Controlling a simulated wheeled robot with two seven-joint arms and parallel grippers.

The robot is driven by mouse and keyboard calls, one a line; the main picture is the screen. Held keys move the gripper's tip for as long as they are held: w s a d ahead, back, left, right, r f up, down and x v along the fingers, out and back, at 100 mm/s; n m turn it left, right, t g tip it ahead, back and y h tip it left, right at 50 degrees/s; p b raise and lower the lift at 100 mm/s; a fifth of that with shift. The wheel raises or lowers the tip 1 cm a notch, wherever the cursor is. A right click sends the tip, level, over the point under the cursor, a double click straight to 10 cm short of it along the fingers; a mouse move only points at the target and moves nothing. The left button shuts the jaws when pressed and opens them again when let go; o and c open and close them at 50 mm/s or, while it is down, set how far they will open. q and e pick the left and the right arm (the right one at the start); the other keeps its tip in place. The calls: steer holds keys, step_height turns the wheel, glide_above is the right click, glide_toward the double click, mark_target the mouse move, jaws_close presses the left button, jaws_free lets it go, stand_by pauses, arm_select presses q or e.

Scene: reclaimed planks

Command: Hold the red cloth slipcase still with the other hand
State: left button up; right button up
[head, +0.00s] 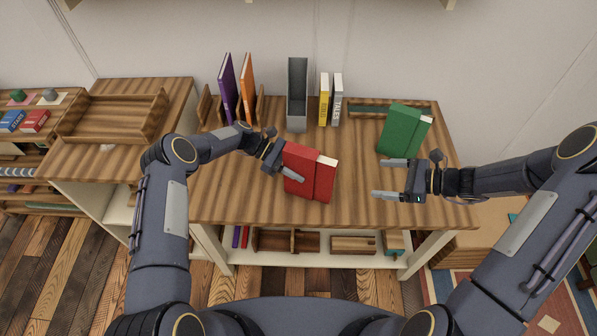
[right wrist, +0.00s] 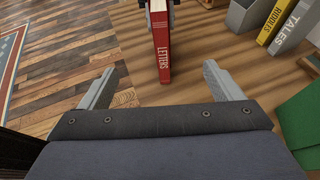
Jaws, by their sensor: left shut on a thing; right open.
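The red cloth slipcase (head: 299,169) is above or on the middle of the plank table; I cannot tell if it touches the top. A red book (head: 324,179) with pale page edges sticks out of its right side. My left gripper (head: 288,173) is shut on the slipcase from the left. My right gripper (head: 382,178) is open and empty to the right of the book, apart from it, its fingers pointing left. In the right wrist view the book's spine (right wrist: 161,45), lettered LETTERS, faces the open fingers (right wrist: 157,85); the slipcase is mostly hidden there.
A green slipcase with a book (head: 399,131) stands behind my right gripper. A grey upright box (head: 297,92), yellow (head: 324,99) and grey books (head: 337,99), and purple (head: 228,88) and orange books (head: 246,88) line the back. An empty wooden tray (head: 112,116) lies at left. Table (head: 240,196) front is clear.

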mark_target(326, 178)
steer(key=shift+c, duration=0.6)
steer(key=a+f, duration=0.1)
steer(key=w+a+f, duration=0.1)
steer(key=a+f, duration=0.2)
steer(key=shift+w+a+f, duration=0.15)
steer(key=shift+w+a, duration=0.1)
steer(key=shift+w, duration=0.15)
steer(key=c, duration=0.7)
steer(key=x, duration=1.2)
steer(key=shift+f, duration=0.1)
jaws_close()
steer(key=shift+r, duration=0.3)
steer(key=shift+a, duration=0.1)
